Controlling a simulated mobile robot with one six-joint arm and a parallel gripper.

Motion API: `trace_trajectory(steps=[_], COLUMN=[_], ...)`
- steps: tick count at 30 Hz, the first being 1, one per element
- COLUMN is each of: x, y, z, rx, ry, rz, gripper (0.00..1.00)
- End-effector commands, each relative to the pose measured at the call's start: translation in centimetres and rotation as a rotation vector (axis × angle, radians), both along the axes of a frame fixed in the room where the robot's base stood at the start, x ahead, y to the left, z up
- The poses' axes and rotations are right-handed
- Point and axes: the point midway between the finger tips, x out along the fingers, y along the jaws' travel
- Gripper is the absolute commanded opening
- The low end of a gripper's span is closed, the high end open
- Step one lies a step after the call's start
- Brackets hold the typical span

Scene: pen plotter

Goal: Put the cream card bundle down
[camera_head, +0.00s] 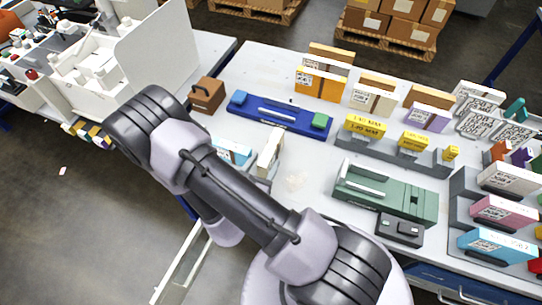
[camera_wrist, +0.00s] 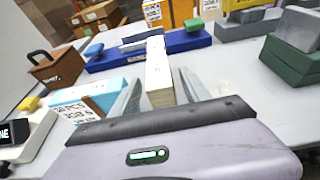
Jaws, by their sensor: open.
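The cream card bundle (camera_wrist: 158,75) stands upright between the two grey fingers of my gripper (camera_wrist: 160,88) in the wrist view. The fingers are apart, with a visible gap on each side of the bundle, so the gripper is open around it. In the head view the cream bundle (camera_head: 270,152) shows just past my arm, upright at the white table (camera_head: 300,165). Its lower end is partly hidden, so its contact with the table cannot be seen clearly. My gripper is mostly hidden behind my arm there.
A light-blue labelled bundle (camera_wrist: 92,100) is close on the left. A blue fixture (camera_head: 280,116) lies behind, with a brown box (camera_head: 207,94) to its left. A green fixture (camera_head: 385,190) is to the right. Bare table lies between the cream bundle and the green fixture.

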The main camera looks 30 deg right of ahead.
Motion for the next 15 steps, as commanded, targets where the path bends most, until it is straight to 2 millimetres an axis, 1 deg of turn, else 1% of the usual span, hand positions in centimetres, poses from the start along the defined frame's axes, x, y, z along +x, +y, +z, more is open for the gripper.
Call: trace_trajectory(steps=[1,3,6,13,14,15], x=[0.5,1.4,2.2,2.5,2.5,2.5], y=[-0.9,-2.0,-3.1,-3.3,-3.3,-3.3], z=[-0.9,-1.4,-1.6,-1.4,-1.4,-1.4], rx=[0.001,0.002,0.001,0.001,0.001,0.001], ry=[-0.001,-0.004,-0.002,-0.001,-0.001,-0.001], rz=[-0.008,-0.007,-0.006,-0.002,-0.003,-0.003], gripper=[0.55,0.55,0.55,0.55,0.53,0.45])
